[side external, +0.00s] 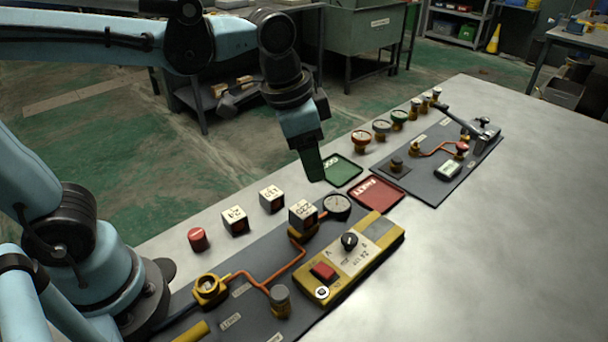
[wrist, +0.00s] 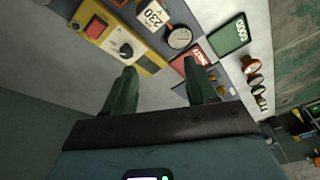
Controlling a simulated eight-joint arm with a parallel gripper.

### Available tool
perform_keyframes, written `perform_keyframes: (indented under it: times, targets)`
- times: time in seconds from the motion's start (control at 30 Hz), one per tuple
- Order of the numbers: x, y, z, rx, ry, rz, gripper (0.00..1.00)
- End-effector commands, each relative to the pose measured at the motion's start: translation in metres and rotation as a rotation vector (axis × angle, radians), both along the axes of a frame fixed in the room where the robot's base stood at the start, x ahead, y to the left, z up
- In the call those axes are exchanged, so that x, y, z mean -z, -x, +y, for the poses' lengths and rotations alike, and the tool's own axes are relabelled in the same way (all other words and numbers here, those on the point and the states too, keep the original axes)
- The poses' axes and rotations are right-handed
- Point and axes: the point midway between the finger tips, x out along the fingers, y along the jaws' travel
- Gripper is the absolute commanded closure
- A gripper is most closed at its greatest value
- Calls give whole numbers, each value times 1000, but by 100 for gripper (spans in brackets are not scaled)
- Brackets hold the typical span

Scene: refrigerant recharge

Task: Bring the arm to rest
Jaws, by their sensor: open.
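My gripper (side external: 313,165) hangs above the table near the green tray marked GOOD (side external: 342,170), with its fingers pointing down. In the wrist view my gripper (wrist: 158,92) shows two green fingers spread apart with nothing between them. It is open and empty, and I see no contact with anything on the table. In the side view the fingers overlap one another, so the gap between them is hidden there.
Below are a red tray marked FAULTY (side external: 376,196), a yellow meter box (side external: 352,258), a round gauge (side external: 337,206) and a block marked 230 (side external: 302,215). The table's right side (side external: 500,240) is bare.

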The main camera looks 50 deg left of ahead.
Motion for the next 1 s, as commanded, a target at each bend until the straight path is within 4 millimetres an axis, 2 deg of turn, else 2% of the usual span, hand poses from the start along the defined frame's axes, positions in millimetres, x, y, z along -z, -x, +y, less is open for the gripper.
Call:
perform_keyframes:
  times: [0.03, 0.2, 0.4, 0.6, 1.0]
  targets:
    - [3, 7, 14, -65, 18, -37, 43]
    - [13, 24, 51, -265, 81, -166, 43]
    - [26, 38, 79, -436, 138, -286, 43]
    - [32, 44, 89, -500, 160, -333, 43]
    - [32, 44, 89, -501, 162, -335, 43]
